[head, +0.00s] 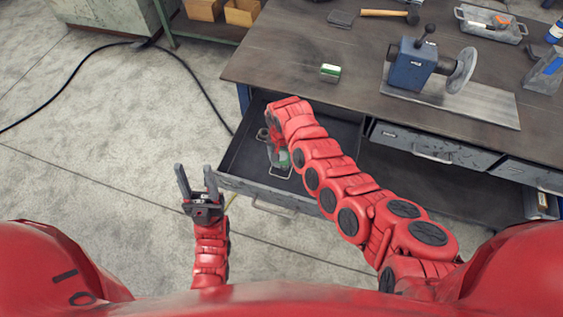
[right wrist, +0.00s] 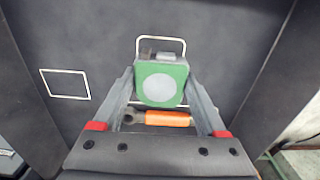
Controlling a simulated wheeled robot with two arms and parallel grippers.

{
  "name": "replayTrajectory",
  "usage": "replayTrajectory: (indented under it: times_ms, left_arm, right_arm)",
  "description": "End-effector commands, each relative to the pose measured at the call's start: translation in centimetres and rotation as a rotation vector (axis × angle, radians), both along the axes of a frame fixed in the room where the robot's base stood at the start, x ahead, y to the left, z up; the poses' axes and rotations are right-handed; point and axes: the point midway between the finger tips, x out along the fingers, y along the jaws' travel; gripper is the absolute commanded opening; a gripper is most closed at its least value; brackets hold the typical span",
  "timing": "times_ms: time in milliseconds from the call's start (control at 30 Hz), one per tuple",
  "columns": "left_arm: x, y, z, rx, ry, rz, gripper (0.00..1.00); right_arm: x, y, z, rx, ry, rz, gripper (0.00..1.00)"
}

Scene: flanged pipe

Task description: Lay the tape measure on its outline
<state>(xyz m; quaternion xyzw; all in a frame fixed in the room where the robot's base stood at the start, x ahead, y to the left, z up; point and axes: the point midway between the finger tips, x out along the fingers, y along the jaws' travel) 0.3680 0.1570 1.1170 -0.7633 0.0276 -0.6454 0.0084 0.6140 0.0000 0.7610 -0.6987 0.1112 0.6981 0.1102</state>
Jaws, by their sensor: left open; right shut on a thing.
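The tape measure (right wrist: 161,82) is green with a pale grey disc on its face. My right gripper (right wrist: 160,95) is shut on it, one finger on each side. In the head view, the tape measure (head: 284,159) shows partly under my right gripper (head: 277,142), over the open drawer (head: 237,160). A white outline (right wrist: 161,40) on the drawer floor shows just beyond the tape measure, which hides its near part. I cannot tell how high the tape measure is above the floor. My left gripper (head: 197,180) is open and empty, outside the drawer at its left.
An orange-handled tool (right wrist: 160,118) shows between my right fingers, below the tape measure. Another white outline (right wrist: 65,84) is empty on the left of the drawer floor. The bench (head: 290,60) above carries a green-and-white box (head: 330,72), a blue vise-like machine (head: 412,66) and a hammer (head: 385,13).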

Motion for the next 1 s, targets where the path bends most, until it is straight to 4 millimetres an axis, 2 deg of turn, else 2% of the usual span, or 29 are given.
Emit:
replayTrajectory:
  times_ms: [167, 300, 833, 867, 967, 1000]
  left_arm:
    - [0.0, 0.0, 0.0, 0.000, 0.000, 0.000, 0.50]
    - [0.0, 0.0, -0.8, 0.000, 0.000, 0.000, 0.50]
    - [0.0, 0.0, -1.3, 0.000, 0.000, 0.000, 0.50]
    - [0.0, 0.0, -1.1, 0.000, 0.000, 0.000, 0.50]
    - [0.0, 0.0, -1.1, 0.000, 0.000, 0.000, 0.50]
    - [0.0, 0.0, -1.1, 0.000, 0.000, 0.000, 0.50]
  right_arm:
    - [-0.2, -0.1, -1.4, -0.001, 0.006, -0.002, 0.01]
    - [-0.2, 0.0, -3.3, -0.003, 0.005, 0.003, 0.01]
    - [-0.1, 0.0, -4.3, 0.003, 0.001, -0.003, 0.01]
    - [-0.1, 0.0, -4.2, 0.003, 0.001, -0.003, 0.80]
    - [-0.1, 0.0, -4.1, 0.002, 0.002, -0.003, 0.98]
    - [-0.1, 0.0, -4.1, 0.002, 0.003, -0.003, 1.00]
